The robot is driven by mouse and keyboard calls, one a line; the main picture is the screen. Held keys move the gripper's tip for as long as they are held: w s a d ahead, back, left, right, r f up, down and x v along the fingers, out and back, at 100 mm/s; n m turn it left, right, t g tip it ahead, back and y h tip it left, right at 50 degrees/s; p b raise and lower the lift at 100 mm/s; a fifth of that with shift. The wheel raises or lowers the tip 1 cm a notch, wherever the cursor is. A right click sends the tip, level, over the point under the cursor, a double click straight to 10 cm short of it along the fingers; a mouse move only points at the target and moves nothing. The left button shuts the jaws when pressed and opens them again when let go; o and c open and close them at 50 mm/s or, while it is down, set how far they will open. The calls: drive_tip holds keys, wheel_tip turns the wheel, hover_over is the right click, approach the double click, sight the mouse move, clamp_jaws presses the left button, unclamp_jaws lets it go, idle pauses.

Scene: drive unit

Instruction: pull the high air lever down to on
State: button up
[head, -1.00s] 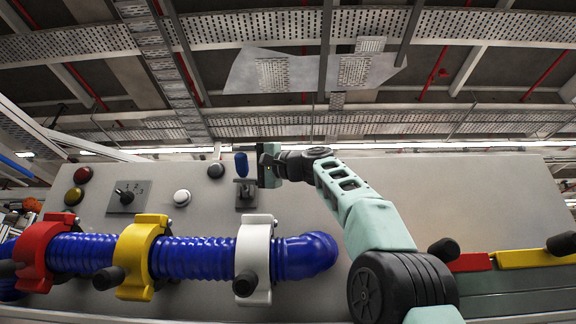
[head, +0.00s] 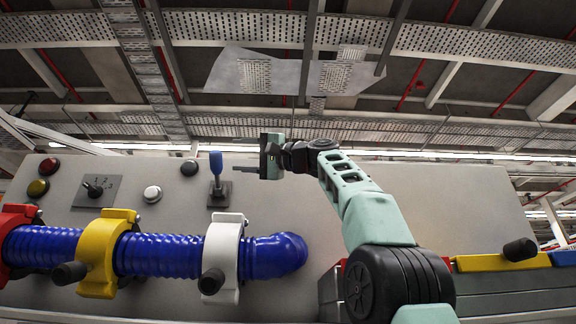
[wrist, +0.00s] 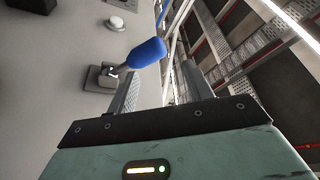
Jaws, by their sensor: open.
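The air lever has a blue handle (head: 216,163) that points up from a small grey mounting plate (head: 219,194) on the light grey panel. In the wrist view the blue handle (wrist: 144,52) stands just beyond the fingertips, with its mount (wrist: 100,78) to the left. My gripper (head: 240,174) is just right of the lever in the head view, with its fingers pointing left toward it. It is open and empty in the wrist view (wrist: 158,88). I see no contact between the fingers and the lever.
A thick blue hose (head: 165,254) runs below the lever, held by red, yellow and white (head: 225,250) clamps. A rotary switch (head: 95,188), a white button (head: 152,194) and a black button (head: 189,168) sit left of the lever.

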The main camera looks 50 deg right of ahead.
drive_tip(key=s+d+r, duration=0.2)
drive_tip(key=s+d, duration=0.3)
drive_tip(key=s, duration=0.5)
drive_tip(key=shift+s, duration=0.35)
idle(0.6)
idle(0.9)
